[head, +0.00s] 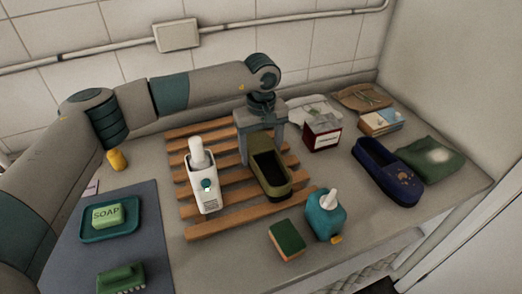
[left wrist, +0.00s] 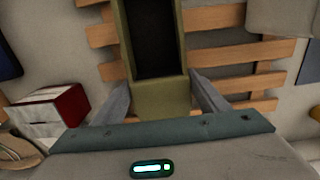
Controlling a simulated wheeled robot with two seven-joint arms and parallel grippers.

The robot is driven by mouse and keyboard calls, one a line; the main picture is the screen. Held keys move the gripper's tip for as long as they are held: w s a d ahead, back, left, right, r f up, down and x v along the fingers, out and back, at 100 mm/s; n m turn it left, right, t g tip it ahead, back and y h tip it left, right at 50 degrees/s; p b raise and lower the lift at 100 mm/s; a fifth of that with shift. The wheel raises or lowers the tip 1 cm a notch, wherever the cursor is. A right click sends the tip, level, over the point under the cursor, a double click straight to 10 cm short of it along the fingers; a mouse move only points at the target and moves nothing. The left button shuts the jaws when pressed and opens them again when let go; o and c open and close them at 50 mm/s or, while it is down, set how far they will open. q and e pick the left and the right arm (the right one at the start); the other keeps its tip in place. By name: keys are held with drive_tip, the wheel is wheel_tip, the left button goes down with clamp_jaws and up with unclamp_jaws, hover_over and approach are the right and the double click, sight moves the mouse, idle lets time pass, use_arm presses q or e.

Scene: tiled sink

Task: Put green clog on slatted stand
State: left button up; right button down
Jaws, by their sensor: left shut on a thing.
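The olive-green clog (head: 268,171) is over the slatted wooden stand (head: 210,231) in the head view, right of a white bottle. My left gripper (head: 262,150) reaches down from above and is shut on the clog's far end. In the left wrist view the clog (left wrist: 156,60) lies between the two fingers (left wrist: 162,95), with slats (left wrist: 235,50) on both sides. I cannot tell whether the clog's sole touches the slats. My right gripper is not in view.
A white bottle (head: 202,184) stands on the stand's left part. A teal pump bottle (head: 325,215) and a sponge (head: 287,239) are in front. A red-and-white box (head: 322,133) is behind right. A blue clog (head: 388,172) lies at the right. A soap dish (head: 110,220) is on the left mat.

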use_arm(q)
drive_tip(key=shift+f, duration=0.5)
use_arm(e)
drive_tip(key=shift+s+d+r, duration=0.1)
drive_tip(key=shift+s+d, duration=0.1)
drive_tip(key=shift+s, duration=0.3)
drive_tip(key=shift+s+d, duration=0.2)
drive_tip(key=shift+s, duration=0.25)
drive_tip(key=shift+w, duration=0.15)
use_arm(q)
drive_tip(key=o, duration=1.2)
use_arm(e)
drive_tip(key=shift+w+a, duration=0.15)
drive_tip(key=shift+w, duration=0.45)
